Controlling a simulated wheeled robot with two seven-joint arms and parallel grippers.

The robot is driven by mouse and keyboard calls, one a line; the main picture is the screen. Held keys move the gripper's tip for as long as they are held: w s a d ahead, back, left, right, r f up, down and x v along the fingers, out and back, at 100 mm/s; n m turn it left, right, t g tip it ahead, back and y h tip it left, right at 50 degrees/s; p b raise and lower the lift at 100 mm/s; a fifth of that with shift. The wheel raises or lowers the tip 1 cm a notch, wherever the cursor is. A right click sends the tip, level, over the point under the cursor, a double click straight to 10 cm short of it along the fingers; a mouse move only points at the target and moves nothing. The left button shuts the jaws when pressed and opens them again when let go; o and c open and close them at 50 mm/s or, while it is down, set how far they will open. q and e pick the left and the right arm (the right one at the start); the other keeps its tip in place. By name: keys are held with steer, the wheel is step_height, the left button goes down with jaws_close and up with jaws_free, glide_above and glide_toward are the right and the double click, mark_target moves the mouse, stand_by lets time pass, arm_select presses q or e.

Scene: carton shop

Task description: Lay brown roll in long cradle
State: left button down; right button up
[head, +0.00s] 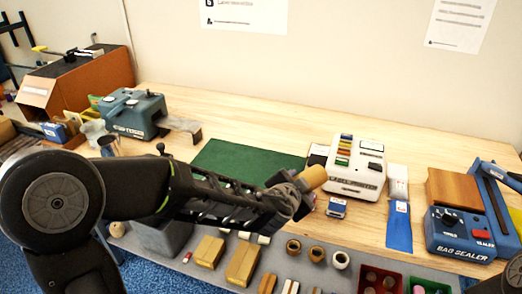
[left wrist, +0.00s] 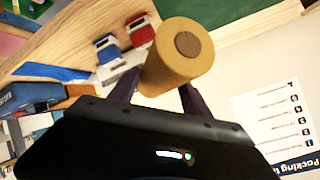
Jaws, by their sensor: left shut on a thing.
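The brown roll (head: 312,177) is held at the end of my left arm, above the bench. My left gripper (head: 299,188) is shut on it. In the left wrist view the brown roll (left wrist: 168,68) sits between the two dark fingers of my left gripper (left wrist: 157,90), its round end with a darker core facing up and right. I cannot pick out the long cradle for certain in either view. My right gripper is not in view; only a dark part of my right arm shows at the lower right corner.
A green mat (head: 235,158) lies behind my left arm. A white labelled machine (head: 357,172) and a blue bag sealer (head: 458,235) stand to the right.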

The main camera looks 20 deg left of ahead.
arm_select(q)
steer(key=s+d+f, duration=0.1)
steer(key=d+f, duration=0.2)
steer(key=d, duration=0.2)
steer(key=shift+s+d+y, duration=0.15)
steer(key=shift+d+y, duration=0.1)
steer(key=shift+y, duration=0.05)
steer(key=shift+a+f, duration=0.1)
steer(key=shift+a, duration=0.1)
